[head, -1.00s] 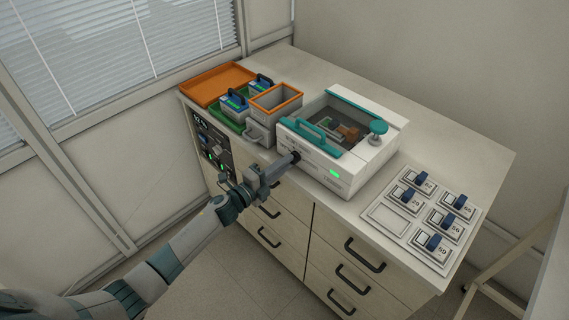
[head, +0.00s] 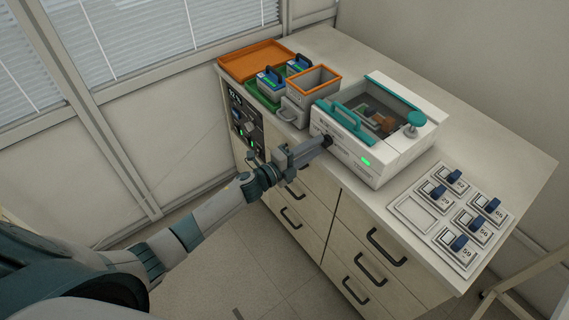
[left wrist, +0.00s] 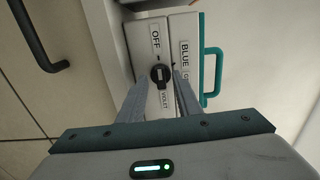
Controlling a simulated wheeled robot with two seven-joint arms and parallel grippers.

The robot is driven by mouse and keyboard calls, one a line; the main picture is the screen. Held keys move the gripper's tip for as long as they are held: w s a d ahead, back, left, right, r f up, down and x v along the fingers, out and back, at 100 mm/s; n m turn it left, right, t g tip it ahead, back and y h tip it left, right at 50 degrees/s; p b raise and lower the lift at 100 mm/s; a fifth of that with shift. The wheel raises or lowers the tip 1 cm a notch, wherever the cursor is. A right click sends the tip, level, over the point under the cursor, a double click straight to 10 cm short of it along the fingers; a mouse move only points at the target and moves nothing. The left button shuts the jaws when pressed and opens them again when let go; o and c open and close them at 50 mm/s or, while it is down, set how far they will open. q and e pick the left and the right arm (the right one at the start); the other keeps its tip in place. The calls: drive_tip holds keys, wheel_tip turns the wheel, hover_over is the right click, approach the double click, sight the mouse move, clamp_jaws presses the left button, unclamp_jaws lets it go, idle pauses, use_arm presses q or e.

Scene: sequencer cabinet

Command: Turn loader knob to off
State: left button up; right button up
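The loader knob (left wrist: 161,75) is round and black with a pale bar, set on the white front face of the loader (head: 349,155). Around it in the left wrist view are an OFF label (left wrist: 156,39) and a VIOLET label (left wrist: 164,101). The bar lies roughly along the line between these labels; I cannot tell its exact setting. My left gripper (head: 324,142) reaches the knob from the front. In the left wrist view its fingers (left wrist: 161,80) stand apart on either side of the knob, with a small gap seeming to show. My right gripper is not in view.
A BLUE label (left wrist: 184,50) and teal handle (left wrist: 212,62) sit beside the knob. The cabinet top also holds an orange tray (head: 229,66), an orange-rimmed bin (head: 299,101) and a panel of numbered blue-lever cartridges (head: 413,215). Drawers with black handles lie below.

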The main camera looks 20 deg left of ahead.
use_arm(q)
drive_tip(key=b+v, duration=0.5)
drive_tip(key=v, duration=1.1)
drive_tip(key=shift+s+a, duration=0.2)
drive_tip(key=shift+s, duration=0.15)
drive_tip(key=shift+f, duration=0.1)
drive_tip(key=s+a+f+n+g+y, duration=0.1)
drive_tip(key=a+f+n+y, duration=0.25)
drive_tip(key=f, duration=0.75)
drive_tip(key=s+a+f+n+g+y, duration=0.15)
drive_tip(key=a+f+n, duration=0.3)
drive_tip(key=f, duration=0.65)
drive_tip(key=s+a+f+n+g+y+b, duration=0.1)
drive_tip(key=s+f+n+y, duration=0.15)
drive_tip(key=s+f, duration=0.45)
drive_tip(key=s+f+n+g+y, duration=0.1)
drive_tip(key=s+f+n+g, duration=0.15)
drive_tip(key=f, duration=0.85)
drive_tip(key=s+d+f+n+g, duration=0.2)
drive_tip(key=s+f, duration=0.5)
drive_tip(key=s, duration=0.5)
drive_tip(key=s+d+f+n+g+b, duration=0.1)
drive_tip(key=s+d+f+n+g, duration=0.2)
drive_tip(key=s+f, duration=0.4)
drive_tip(key=s+d+f+n+g, duration=0.3)
drive_tip(key=s+f, duration=0.4)
drive_tip(key=s, duration=1.1)
drive_tip(key=shift+s+d+n+y, duration=0.2)
drive_tip(key=shift+d+n+y, duration=0.1)
drive_tip(key=shift+d+y, duration=0.1)
